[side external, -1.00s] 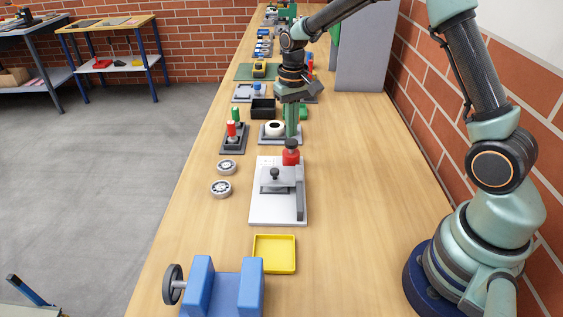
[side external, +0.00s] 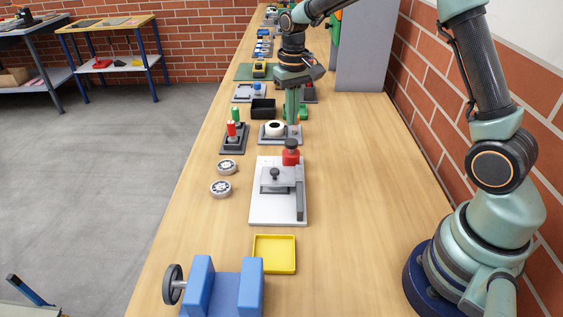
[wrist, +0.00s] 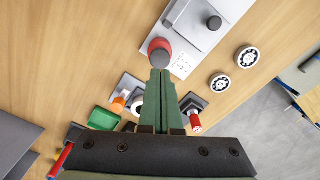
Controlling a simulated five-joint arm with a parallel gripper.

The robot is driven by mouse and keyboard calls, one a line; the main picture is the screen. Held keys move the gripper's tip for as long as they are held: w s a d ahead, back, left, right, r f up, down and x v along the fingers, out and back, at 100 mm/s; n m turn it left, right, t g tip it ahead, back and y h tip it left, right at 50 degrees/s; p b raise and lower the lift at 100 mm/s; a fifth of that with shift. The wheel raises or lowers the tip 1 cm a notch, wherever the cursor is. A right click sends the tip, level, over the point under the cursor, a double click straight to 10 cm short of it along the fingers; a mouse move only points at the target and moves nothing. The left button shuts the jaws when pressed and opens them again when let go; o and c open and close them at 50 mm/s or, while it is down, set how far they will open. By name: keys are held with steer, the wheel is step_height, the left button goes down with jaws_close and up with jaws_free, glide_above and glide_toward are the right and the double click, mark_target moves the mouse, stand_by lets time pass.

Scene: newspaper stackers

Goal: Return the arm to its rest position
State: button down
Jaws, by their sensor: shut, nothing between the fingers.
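My gripper (side external: 291,120) hangs pointing down over the middle of the bench in the side external view. Its green fingers are shut together with nothing between them. My arm reaches in from the upper right.
A white plate fixture (side external: 265,212) and a yellow tray (side external: 274,267) lie nearer the camera. Two round bearings (side external: 220,188) lie at left. A black bin (side external: 263,108) and a grey panel (side external: 373,50) stand farther back. The bench's right side is clear.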

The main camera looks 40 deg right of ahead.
steer(key=s+a+r+n+t, duration=0.1)
steer(key=s+a+r+t, duration=0.15)
steer(key=s+r, duration=0.65)
steer(key=s+a+r+n+t, duration=0.1)
steer(key=s+r+n+t, duration=0.1)
steer(key=s, duration=0.7)
steer(key=shift+a+r+t, duration=0.15)
steer(key=shift+a+t, duration=0.15)
steer(key=shift+t, duration=0.25)
